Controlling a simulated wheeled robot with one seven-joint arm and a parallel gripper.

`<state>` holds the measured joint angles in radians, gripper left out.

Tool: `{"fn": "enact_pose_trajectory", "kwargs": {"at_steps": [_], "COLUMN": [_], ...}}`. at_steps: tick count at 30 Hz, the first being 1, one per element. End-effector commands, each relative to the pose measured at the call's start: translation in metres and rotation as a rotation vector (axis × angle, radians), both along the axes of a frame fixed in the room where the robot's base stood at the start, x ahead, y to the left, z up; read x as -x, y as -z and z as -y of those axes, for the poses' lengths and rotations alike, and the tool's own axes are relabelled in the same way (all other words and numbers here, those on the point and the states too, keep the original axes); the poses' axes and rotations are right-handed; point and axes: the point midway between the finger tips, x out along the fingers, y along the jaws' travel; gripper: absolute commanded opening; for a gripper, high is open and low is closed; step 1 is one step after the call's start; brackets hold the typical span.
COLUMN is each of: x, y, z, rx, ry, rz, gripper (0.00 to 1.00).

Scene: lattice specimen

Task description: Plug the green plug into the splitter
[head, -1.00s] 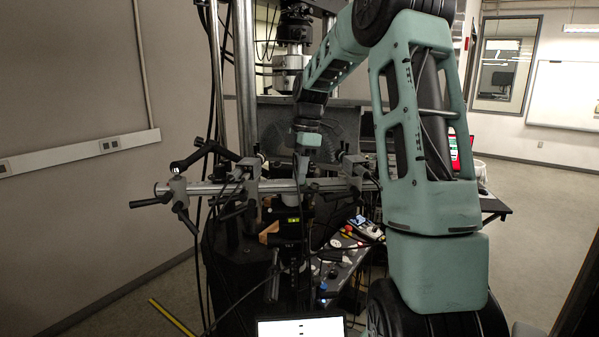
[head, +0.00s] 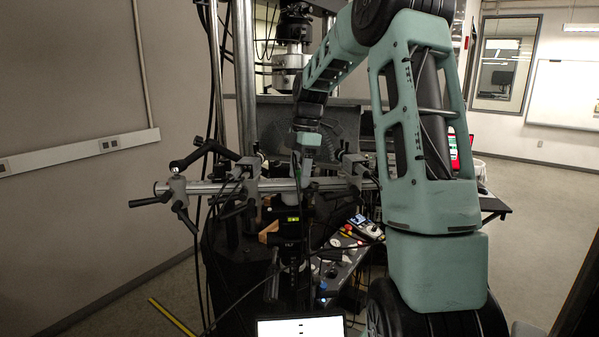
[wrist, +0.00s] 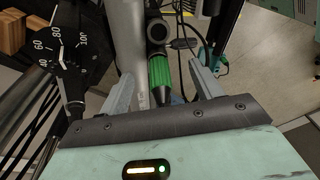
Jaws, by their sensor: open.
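The green plug (wrist: 160,70) shows in the wrist view as a ribbed green barrel with a dark tapered end pointing toward my gripper. My gripper (wrist: 163,76) is open, with one finger on each side of the green barrel. A gap shows between the plug and at least the right finger; I cannot tell whether the left one touches. A dark round fitting (wrist: 158,29) sits at the plug's far end. I cannot tell whether it is the splitter.
A black dial with white numbers (wrist: 72,45) stands close at the left in the wrist view. A pale vertical column (wrist: 128,40) is beside the plug. In the head view, a clamp bar (head: 220,187) and hanging cables crowd the frame. Open floor (head: 550,215) lies to the right.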

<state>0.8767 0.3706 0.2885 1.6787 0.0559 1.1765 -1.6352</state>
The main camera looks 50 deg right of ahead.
Motion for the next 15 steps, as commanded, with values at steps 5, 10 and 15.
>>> {"fn": "enact_pose_trajectory", "kwargs": {"at_steps": [5,10,15], "x": [0.0,0.0,0.001], "y": [0.0,-0.008,-0.02], "z": [0.0,0.001,0.003], "rx": [-0.001,-0.001,-0.001], "ry": [0.0,0.0,0.0], "rz": [-0.002,-0.001,-0.001], "gripper": [0.65,0.65,0.65]}}
